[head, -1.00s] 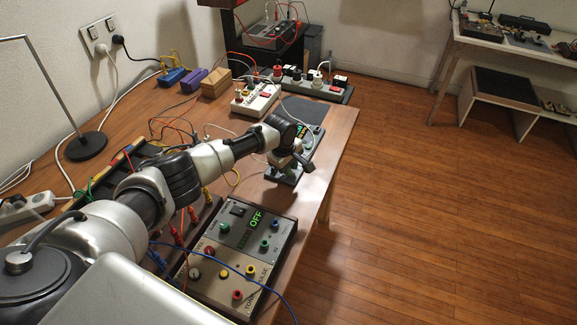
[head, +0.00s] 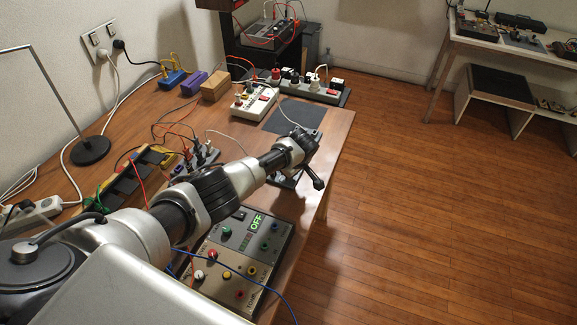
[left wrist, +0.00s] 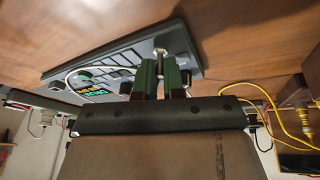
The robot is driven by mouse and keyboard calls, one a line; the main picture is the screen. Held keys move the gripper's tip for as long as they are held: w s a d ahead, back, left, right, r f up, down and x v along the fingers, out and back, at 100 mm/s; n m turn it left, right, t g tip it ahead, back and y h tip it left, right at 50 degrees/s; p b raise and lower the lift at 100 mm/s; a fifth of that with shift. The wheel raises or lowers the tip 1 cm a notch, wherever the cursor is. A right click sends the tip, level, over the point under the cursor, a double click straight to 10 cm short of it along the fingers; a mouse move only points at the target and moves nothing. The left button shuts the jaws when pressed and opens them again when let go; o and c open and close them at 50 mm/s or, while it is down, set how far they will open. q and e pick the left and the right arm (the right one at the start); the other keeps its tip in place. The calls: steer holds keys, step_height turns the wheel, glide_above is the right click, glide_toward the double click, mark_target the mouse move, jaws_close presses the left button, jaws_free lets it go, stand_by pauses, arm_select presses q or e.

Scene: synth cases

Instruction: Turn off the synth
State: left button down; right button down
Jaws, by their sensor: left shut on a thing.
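The synth (left wrist: 112,72) is a flat grey unit with dark pads. In the left wrist view it appears upside down on the wooden table, with a small lit display (left wrist: 95,91) of coloured text. I cannot tell whether this part is a knob or a plug. The left gripper (head: 316,182) also shows at the table's right edge. My right gripper is not in view.
A control box (head: 265,235) with an "OFF" display and a blue cable stands in front. A lamp (head: 90,150) stands left. Open floor (head: 420,210) lies right.

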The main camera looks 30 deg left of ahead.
arm_select(q)
steer(key=shift+d+f+y+b, duration=0.1)
steer(key=shift+d+y+b, duration=0.2)
steer(key=shift+y, duration=0.4)
steer(key=shift+d+y+b, duration=0.2)
steer(key=shift+y+b, duration=0.05)
steer(key=shift+y, duration=0.45)
steer(key=c, duration=1.2)
jaws_free()
steer(key=shift+d+r, duration=0.2)
steer(key=shift+r, duration=0.15)
steer(key=p+v, duration=0.2)
steer(key=v, duration=0.8)
steer(key=shift+d, duration=0.15)
